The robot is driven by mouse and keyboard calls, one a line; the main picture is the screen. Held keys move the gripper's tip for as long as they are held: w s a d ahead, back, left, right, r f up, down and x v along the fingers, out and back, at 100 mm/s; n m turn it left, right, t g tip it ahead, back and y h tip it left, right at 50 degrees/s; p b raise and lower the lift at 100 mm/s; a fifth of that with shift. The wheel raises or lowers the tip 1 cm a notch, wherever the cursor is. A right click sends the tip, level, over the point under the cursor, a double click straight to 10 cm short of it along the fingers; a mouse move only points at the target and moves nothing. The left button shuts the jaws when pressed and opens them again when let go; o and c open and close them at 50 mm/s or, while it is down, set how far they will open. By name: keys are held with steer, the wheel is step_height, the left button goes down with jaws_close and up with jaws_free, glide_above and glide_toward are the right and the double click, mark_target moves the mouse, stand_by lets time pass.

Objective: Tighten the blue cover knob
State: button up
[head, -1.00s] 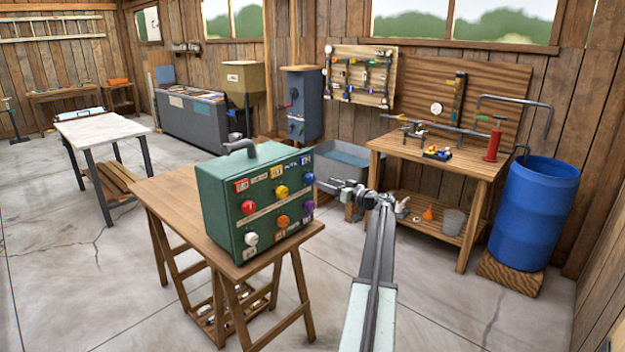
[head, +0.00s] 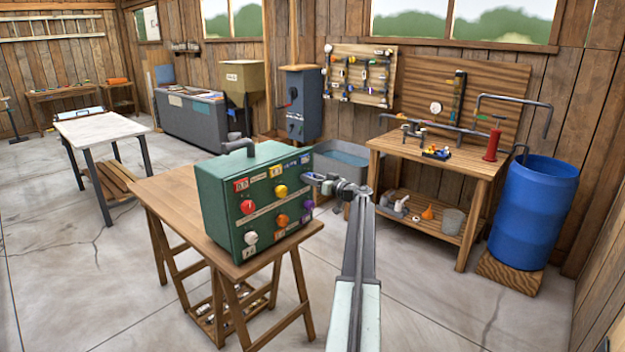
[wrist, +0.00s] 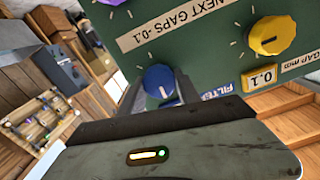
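The blue knob (wrist: 160,82) is on the face of a green machine box (head: 225,215) on a wooden trestle table (head: 170,205). In the wrist view it has a pale pointer line and sits between the two finger ends. My gripper (wrist: 160,88) is open, with one finger on each side of the knob; whether either touches it I cannot tell. In the head view my gripper (head: 314,179) reaches the upper right of the box's face and hides most of the blue knob.
A yellow knob (wrist: 272,35) and a purple knob (wrist: 110,2) are close to the blue one. Red (head: 247,207), orange (head: 282,221) and white (head: 251,238) knobs share the face. A workbench (head: 440,150) and blue barrel (head: 533,215) stand right.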

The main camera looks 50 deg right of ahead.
jaws_close()
steer(key=shift+m, duration=0.3)
steer(key=m, duration=0.3)
steer(key=shift+m, duration=0.3)
steer(key=shift+d+f+m, duration=0.1)
steer(key=shift+m, duration=2.2)
steer(key=o, duration=0.9)
jaws_free()
